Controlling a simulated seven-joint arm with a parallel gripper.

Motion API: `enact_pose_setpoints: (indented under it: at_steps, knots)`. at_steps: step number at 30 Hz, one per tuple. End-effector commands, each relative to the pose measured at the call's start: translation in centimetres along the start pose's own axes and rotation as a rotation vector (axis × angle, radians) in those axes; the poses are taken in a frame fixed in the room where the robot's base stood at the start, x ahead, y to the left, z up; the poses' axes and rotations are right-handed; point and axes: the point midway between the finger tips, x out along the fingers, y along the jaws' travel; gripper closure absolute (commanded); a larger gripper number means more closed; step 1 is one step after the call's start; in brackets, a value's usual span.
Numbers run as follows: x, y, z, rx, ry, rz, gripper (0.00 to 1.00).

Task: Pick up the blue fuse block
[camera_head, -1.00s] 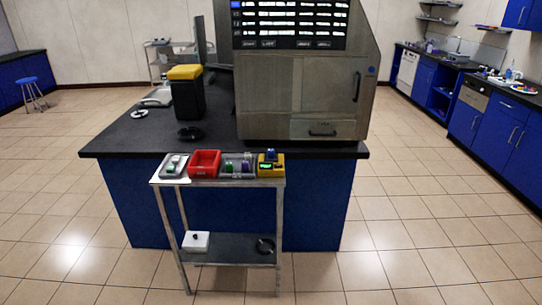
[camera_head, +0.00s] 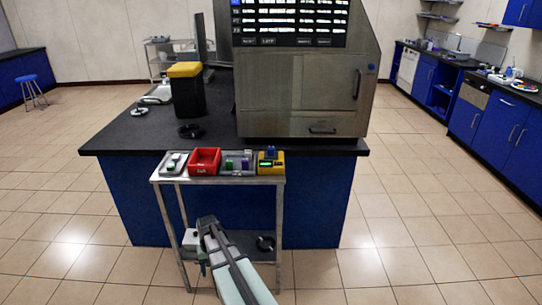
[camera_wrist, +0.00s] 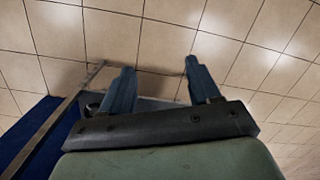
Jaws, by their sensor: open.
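A small blue block (camera_head: 270,151), which looks like the blue fuse block, sits upright on a yellow device (camera_head: 272,167) at the right end of the cart's top. My gripper (camera_head: 205,228) is in front of the cart, below its top shelf and to the left of the blue block. In the wrist view my gripper (camera_wrist: 158,68) has its two fingers apart with nothing between them. That view shows floor, a cart rail and blue cabinet, but not the blue block.
The cart top (camera_head: 166,179) also holds a grey tray with white items (camera_head: 173,163), a red bin (camera_head: 204,161) and a grey tray with purple and green blocks (camera_head: 238,162). A black ring (camera_head: 265,243) lies on the lower shelf. The counter and large machine (camera_head: 300,90) stand behind.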

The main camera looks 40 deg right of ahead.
Motion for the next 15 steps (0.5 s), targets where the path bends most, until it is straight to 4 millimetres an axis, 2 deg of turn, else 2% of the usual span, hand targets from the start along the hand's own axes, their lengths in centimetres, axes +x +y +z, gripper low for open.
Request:
enact_pose_setpoints:
  at_steps: [1, 3, 8, 15]
  knots:
    - [-1.8, 0.6, -1.7, 0.016, 0.025, -0.006, 0.38]
    - [-4.1, 1.5, -3.4, 0.036, 0.055, -0.014, 0.38]
    - [-9.7, 3.6, -6.8, 0.079, 0.120, -0.028, 0.38]
    - [-18.7, 7.7, -11.2, 0.144, 0.221, -0.037, 0.38]
